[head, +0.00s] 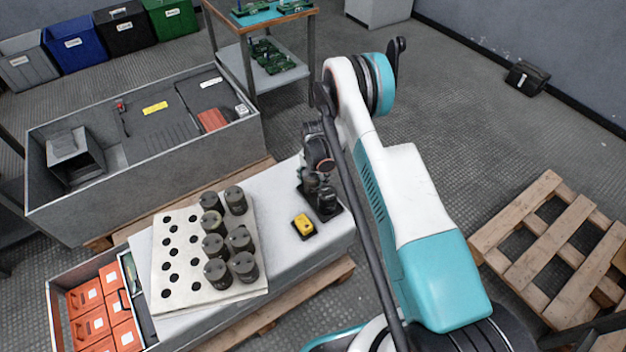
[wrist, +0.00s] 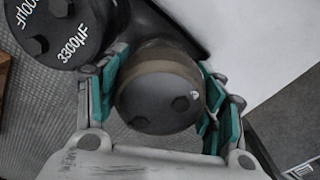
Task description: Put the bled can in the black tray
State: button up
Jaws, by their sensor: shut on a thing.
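The black tray (head: 333,214) sits at the right end of the pale bench, partly hidden by my arm. Dark cans (head: 326,198) stand in it. My gripper (head: 316,172) is over the tray, its fingers mostly hidden in the head view. In the wrist view, my gripper (wrist: 160,98) is shut around a dark can (wrist: 158,105) with a brownish rim and two terminals on top.
A white perforated rack (head: 180,295) holds several dark cans in its right-hand columns; its left holes are empty. A yellow device (head: 303,226) on a black base lies left of the tray. A large grey cabinet (head: 150,170) stands behind. A wooden pallet (head: 550,235) is at right.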

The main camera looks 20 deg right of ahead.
jog(key=shift+f, duration=0.55)
dwell(1.3)
jog(key=o, duration=1.6)
